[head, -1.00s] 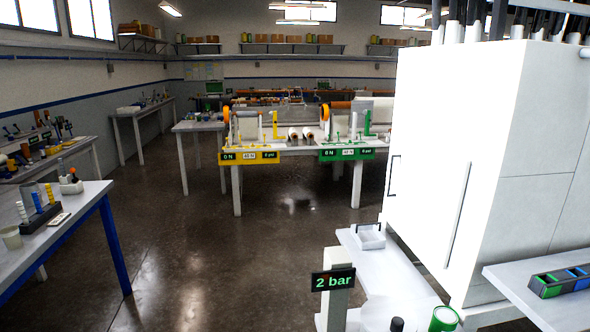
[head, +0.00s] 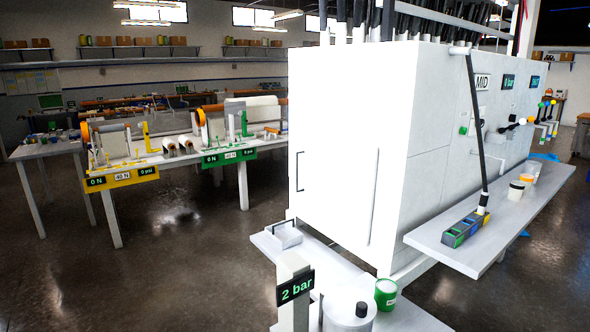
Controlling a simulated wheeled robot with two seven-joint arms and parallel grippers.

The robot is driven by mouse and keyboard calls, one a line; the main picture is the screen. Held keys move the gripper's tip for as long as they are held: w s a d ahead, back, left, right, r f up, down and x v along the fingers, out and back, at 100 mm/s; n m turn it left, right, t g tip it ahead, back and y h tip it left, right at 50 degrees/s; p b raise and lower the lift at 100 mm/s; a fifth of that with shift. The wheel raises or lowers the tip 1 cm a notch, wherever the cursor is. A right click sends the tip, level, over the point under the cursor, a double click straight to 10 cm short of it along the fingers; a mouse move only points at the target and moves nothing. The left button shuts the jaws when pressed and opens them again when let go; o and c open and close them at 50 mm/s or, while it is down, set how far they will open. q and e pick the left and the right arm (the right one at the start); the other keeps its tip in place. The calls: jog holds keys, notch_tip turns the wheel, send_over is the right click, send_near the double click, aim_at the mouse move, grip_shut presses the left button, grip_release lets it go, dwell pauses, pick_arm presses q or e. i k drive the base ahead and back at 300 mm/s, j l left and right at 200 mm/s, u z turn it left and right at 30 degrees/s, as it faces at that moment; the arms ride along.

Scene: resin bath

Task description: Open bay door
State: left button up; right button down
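The bay door is most likely the flat white panel (head: 335,190) on the left-facing side of the large white cabinet (head: 405,150). It looks closed. A dark bracket handle (head: 299,172) sits near its left edge, and a long thin vertical bar (head: 373,197) runs near its right edge. Neither of my grippers is in the head view.
A low shelf (head: 385,318) with a tray (head: 285,237), a "2 bar" display (head: 295,287) and a green can (head: 386,293) stands before the cabinet. A side ledge (head: 500,225) juts right. Open floor (head: 180,270) lies left.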

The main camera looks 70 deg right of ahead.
aim_at(336, 176)
jog(key=i+l+z, duration=0.1)
jog(key=i+z, duration=0.7)
jog(key=i+j+z, duration=0.1)
jog(key=i+z, duration=0.3)
jog(key=k, duration=0.1)
